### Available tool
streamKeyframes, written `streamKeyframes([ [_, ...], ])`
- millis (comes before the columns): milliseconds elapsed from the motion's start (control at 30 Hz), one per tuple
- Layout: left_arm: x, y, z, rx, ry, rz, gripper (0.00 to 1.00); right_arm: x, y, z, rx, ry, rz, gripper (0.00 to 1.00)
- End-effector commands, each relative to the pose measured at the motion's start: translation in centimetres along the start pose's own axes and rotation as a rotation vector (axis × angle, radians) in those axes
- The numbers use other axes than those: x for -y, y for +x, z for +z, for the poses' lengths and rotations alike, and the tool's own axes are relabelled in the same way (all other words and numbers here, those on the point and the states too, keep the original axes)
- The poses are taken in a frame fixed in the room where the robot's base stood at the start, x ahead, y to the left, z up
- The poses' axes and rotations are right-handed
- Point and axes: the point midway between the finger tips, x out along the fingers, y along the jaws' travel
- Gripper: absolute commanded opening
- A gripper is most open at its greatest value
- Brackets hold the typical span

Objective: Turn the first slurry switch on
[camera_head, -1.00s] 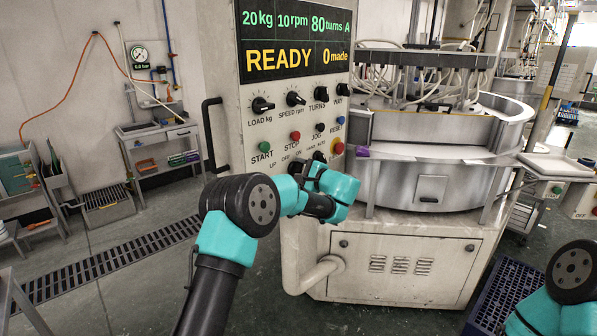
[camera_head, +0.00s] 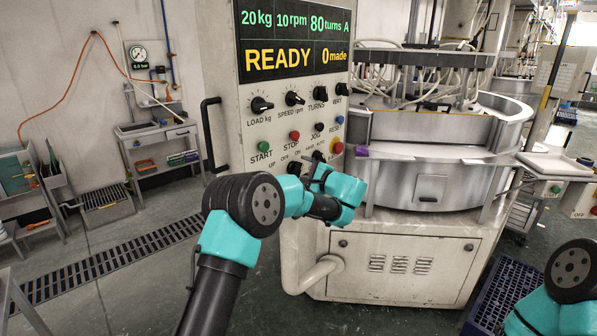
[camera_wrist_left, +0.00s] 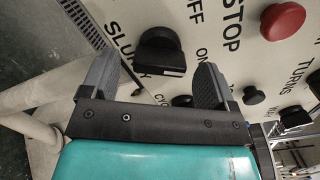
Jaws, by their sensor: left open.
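A black rotary switch (camera_wrist_left: 160,52) fills the top middle of the left wrist view, beside partly hidden lettering that starts "SLU". My left gripper (camera_wrist_left: 155,65) is open, with one dark finger on each side of this switch; I cannot tell whether either finger touches it. In the head view a black knob (camera_head: 295,167) shows low on the control panel (camera_head: 230,130), just beyond my left gripper (camera_head: 308,181), whose fingers are mostly hidden by its own wrist. A second, smaller black knob (camera_wrist_left: 182,101) sits close by in the wrist view. My right gripper is out of view.
The red stop button (camera_wrist_left: 283,20) and a black button (camera_wrist_left: 253,96) lie to the right of the fingers. A red emergency button (camera_head: 337,147) is close above my left wrist. The panel's black handle (camera_head: 213,134) juts out at left. A blue crate (camera_head: 505,295) stands lower right.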

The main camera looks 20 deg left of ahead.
Motion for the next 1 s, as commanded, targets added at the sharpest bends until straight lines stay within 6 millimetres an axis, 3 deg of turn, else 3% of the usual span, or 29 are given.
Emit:
streamKeyframes([
  [600,0.1,-11.9,0.0,-0.002,0.0,-0.002,0.81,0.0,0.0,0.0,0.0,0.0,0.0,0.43],
  [800,0.0,-14.4,0.0,-0.001,0.001,-0.001,0.81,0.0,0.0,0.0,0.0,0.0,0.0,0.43],
  [1000,0.0,-15.1,0.0,0.0,0.0,0.001,0.81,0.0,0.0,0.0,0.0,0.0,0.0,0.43],
])
